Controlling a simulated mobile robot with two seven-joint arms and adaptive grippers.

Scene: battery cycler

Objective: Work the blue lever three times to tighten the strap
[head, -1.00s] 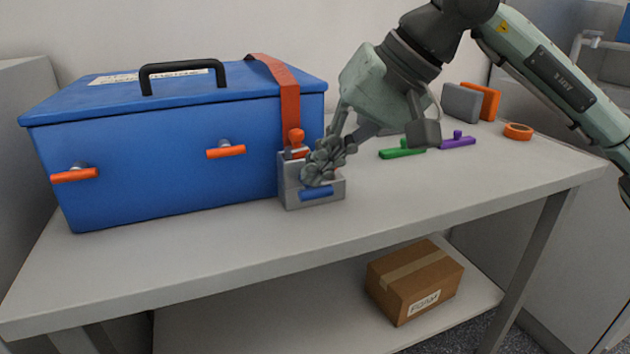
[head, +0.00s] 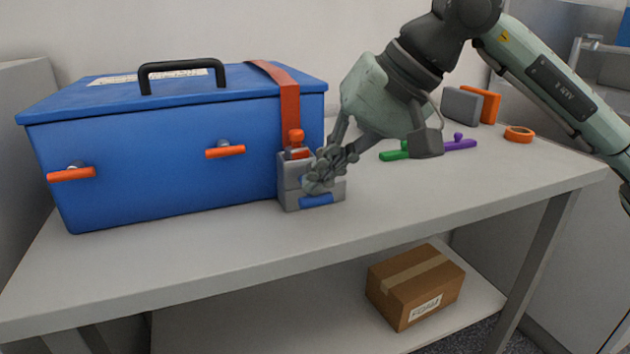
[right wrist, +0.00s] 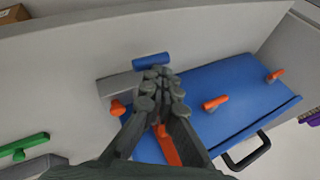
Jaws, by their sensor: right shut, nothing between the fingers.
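The blue lever (head: 316,200) is at the front of a grey ratchet block (head: 290,199) beside the blue box. In the right wrist view the lever (right wrist: 151,60) lies just beyond my fingertips. An orange strap (head: 289,99) runs over the box lid and down to the block, with an orange knob (head: 296,136) above it. My right gripper (head: 319,180) is shut and empty, over the block just above the lever, hiding part of both. It also shows in the right wrist view (right wrist: 159,88). I cannot tell whether it touches the lever. My left gripper is not in view.
The blue box (head: 160,165) has a black handle (head: 183,68) and two orange latches on its front. Green (head: 393,155) and purple (head: 462,144) pieces, an orange roll (head: 519,134) and a grey block (head: 462,105) lie to the right. The front tabletop is clear.

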